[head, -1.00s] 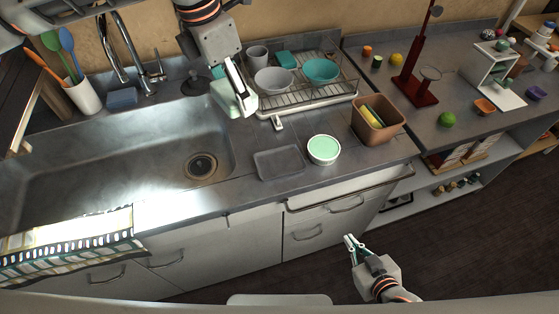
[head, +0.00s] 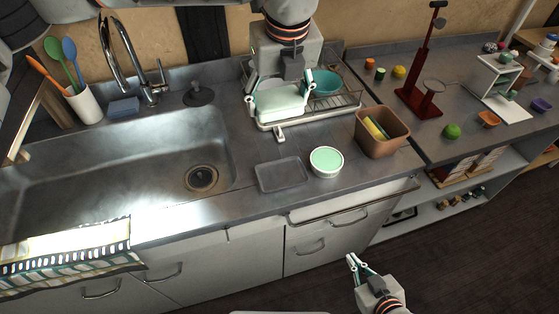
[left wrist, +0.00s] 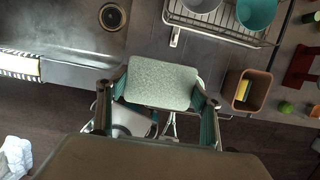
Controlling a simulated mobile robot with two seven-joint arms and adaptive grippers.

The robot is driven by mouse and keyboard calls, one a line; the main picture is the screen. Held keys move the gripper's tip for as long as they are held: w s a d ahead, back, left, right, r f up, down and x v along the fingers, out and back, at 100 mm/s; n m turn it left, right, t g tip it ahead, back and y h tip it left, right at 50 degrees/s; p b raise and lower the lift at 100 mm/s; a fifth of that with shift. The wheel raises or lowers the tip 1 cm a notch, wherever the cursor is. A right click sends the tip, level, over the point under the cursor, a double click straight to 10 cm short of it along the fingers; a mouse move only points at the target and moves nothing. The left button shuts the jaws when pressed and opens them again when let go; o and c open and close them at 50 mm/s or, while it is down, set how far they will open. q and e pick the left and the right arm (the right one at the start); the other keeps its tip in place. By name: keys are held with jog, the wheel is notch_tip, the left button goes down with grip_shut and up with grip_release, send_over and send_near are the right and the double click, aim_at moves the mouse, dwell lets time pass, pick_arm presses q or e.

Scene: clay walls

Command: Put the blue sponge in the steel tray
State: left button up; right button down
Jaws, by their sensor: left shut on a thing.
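The blue sponge (head: 123,107) lies on the sink's back ledge, near the utensil cup. The grey steel tray (head: 278,176) lies flat and empty on the counter, right of the drain. My left gripper (head: 280,92) is shut on a pale green block (head: 280,102), held in front of the dish rack. In the left wrist view the block (left wrist: 160,84) sits between the fingers; neither the blue sponge nor the tray can be made out there. My right gripper (head: 359,263) is low in front of the cabinets, away from the counter; its opening is too small to judge.
A round white tub with a green top (head: 326,162) stands just right of the tray. A brown bin (head: 381,134) is farther right. The dish rack (head: 345,100) holds a teal bowl (head: 325,83). The faucet (head: 152,84) rises behind the sink.

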pick_arm(q)
notch_tip(320, 180, down, 17)
jog(key=shift+f, duration=0.1)
dwell(0.4)
jog(key=shift+f, duration=0.55)
jog(key=shift+f, duration=0.1)
jog(key=o, duration=0.7)
jog(key=shift+o, duration=0.2)
jog(key=shift+r, duration=0.3)
jog(key=a+v, duration=0.1)
jog(key=v, duration=1.1)
jog(key=shift+d+r, duration=0.4)
jog(key=shift+d, duration=0.05)
